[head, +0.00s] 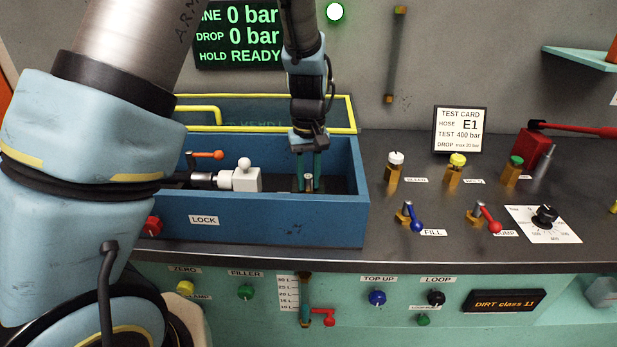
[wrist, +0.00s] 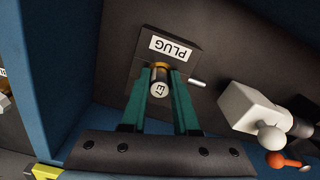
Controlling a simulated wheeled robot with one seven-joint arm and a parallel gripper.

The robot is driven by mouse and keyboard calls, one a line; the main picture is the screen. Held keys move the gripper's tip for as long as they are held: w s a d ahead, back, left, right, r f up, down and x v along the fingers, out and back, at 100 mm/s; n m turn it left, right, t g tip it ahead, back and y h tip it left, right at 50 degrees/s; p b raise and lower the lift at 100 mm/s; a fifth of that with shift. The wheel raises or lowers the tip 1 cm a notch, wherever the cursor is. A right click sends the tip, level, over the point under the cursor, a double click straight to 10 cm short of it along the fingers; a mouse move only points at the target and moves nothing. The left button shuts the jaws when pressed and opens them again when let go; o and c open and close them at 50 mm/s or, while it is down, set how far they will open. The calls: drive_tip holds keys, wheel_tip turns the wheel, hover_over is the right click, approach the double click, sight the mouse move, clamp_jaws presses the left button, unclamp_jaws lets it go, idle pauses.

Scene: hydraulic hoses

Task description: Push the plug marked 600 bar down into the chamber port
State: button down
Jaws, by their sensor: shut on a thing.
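My gripper (head: 309,178) reaches down into the open blue chamber (head: 275,222), with its green fingers on either side of a small plug. In the wrist view my gripper (wrist: 161,76) is shut on this plug (wrist: 159,89). The plug has a dark body and a pale round top with a mark that looks like E7; I cannot read 600 bar on it. A brass ring (wrist: 161,65) shows just beyond it, at the dark block with the upside-down PLUG label (wrist: 170,47). I cannot tell how deep the plug sits in the port.
A white fitting with a ball top (head: 245,176) and an orange lever (head: 208,154) stand left of my gripper in the chamber. The yellow-framed lid (head: 352,115) is raised behind. Valves and the test card (head: 460,129) stand to the right. The display reads 0 bar and READY.

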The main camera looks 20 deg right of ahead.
sight(309, 178)
drive_tip(key=shift+f, duration=0.15)
drive_tip(key=c, duration=0.6)
unclamp_jaws()
wheel_tip(309, 178, up, 11)
drive_tip(key=shift+f+b, duration=0.1)
drive_tip(key=shift+b, duration=0.9)
drive_tip(key=shift+s, duration=0.1)
